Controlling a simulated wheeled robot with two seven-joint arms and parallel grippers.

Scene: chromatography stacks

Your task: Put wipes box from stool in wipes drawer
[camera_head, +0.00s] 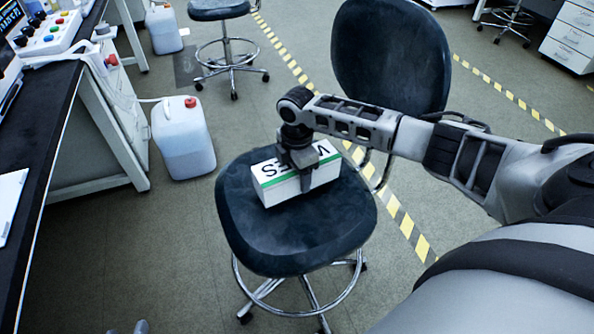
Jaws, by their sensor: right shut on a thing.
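The white wipes box (285,190) with a green stripe and black lettering is on the dark seat of the stool (255,243). My right gripper (306,178) comes down from above and is shut on the box near its right part, with a finger across its front side. The box looks to be still on the seat or just over it; I cannot tell if there is a gap. No drawer marked for wipes can be made out.
The stool's backrest (388,55) rises behind my right arm. A white jug (183,140) with a red cap stands on the floor left of the stool. A black-topped bench (48,105) runs along the left. A white drawer cabinet (572,38) is far right.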

